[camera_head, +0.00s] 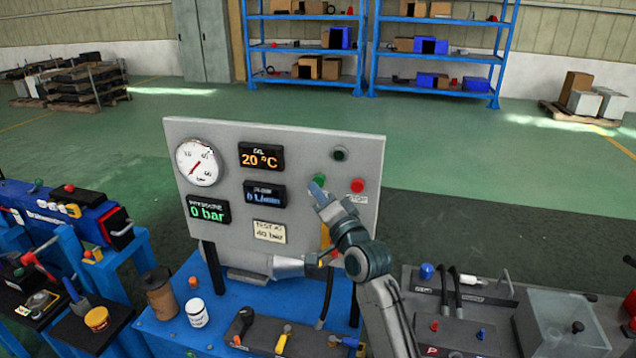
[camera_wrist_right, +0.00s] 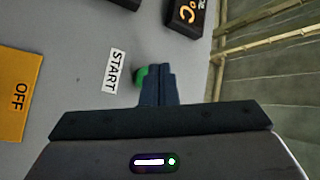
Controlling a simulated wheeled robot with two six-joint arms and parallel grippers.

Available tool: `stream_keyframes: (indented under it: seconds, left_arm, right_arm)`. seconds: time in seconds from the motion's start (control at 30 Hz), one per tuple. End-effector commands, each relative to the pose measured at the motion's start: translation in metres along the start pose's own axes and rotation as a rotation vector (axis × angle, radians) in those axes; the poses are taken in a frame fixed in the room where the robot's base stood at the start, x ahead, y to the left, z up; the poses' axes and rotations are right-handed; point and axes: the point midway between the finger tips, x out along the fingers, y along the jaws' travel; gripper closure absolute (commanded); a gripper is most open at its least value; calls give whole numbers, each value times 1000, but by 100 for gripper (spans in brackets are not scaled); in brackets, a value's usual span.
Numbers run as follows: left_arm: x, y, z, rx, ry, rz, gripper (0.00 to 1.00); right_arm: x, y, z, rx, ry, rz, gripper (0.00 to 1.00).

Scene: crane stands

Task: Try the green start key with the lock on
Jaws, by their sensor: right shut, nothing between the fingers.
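The green start key (camera_head: 319,180) is on the grey panel (camera_head: 290,140), left of the red stop key (camera_head: 358,186). My right gripper (camera_head: 316,190) is shut and empty, its fingertips at the start key. In the right wrist view the green start key (camera_wrist_right: 140,77) shows beside and partly behind my shut fingers (camera_wrist_right: 158,72), next to a START label (camera_wrist_right: 116,71). I cannot tell if they touch. A yellow OFF plate (camera_wrist_right: 16,95) is at left; in the head view a yellow part (camera_head: 325,236) shows beside my wrist. The lock itself is not clear. My left gripper is out of view.
The panel has a dial gauge (camera_head: 198,162), a 0 bar display (camera_head: 208,209), a 20 °C display (camera_head: 261,157) and a dark round lamp (camera_head: 340,154). A blue bench (camera_head: 250,300) with a white jar (camera_head: 196,312) stands below. A clear box (camera_head: 560,320) is at right.

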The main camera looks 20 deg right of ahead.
Motion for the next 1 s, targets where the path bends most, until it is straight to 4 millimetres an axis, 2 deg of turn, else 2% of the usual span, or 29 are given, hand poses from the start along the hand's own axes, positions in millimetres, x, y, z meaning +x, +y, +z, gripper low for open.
stream_keyframes:
  seconds: [1.0]
  left_arm:
    - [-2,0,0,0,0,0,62]
  right_arm:
    - [6,4,-5,0,0,0,100]
